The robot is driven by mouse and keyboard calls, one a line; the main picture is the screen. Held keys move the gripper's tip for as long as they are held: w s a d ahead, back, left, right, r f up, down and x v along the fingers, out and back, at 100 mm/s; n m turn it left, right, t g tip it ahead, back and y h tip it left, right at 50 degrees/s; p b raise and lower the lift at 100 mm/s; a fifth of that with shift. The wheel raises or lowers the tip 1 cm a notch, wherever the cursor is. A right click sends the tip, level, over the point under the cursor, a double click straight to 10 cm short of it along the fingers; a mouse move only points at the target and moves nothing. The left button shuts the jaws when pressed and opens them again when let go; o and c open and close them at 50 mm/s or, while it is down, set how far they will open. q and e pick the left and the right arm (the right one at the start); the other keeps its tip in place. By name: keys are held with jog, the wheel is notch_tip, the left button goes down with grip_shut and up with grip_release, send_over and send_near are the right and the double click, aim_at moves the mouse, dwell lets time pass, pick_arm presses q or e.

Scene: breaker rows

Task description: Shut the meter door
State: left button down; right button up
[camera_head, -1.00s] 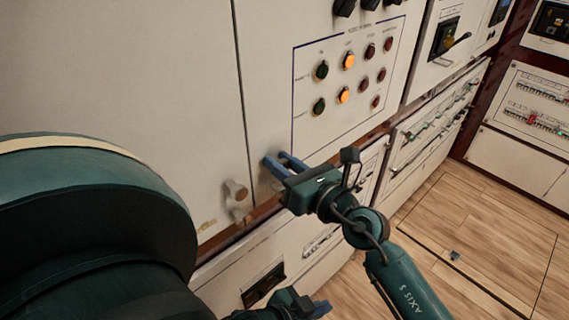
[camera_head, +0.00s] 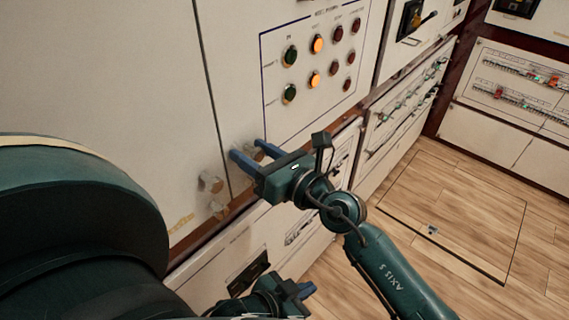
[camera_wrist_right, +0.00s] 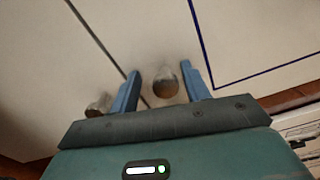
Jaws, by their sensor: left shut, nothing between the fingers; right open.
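A tall pale cabinet front is split by a dark vertical seam. I cannot tell which panel is the meter door, or whether it stands ajar. One round knob (camera_head: 210,183) is left of the seam; it also shows in the right wrist view (camera_wrist_right: 98,104). A second knob (camera_wrist_right: 165,82) is just right of the seam, largely hidden in the head view. My right gripper (camera_head: 246,150) is open, its blue fingers on either side of this second knob in the right wrist view (camera_wrist_right: 164,82), not visibly closed on it. My left gripper (camera_head: 306,290) is shut and empty, low in the head view.
A blue-outlined button panel (camera_head: 315,70) is right of the seam. Lower cabinets (camera_head: 225,265) run beneath. Breaker rows (camera_head: 520,95) line the far right wall. The wooden floor (camera_head: 460,210) at right is clear.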

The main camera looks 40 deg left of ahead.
jog(key=d, duration=1.3)
jog(key=shift+s+f+t, duration=0.2)
jog(key=shift+s+t, duration=0.1)
jog(key=shift+t, duration=0.1)
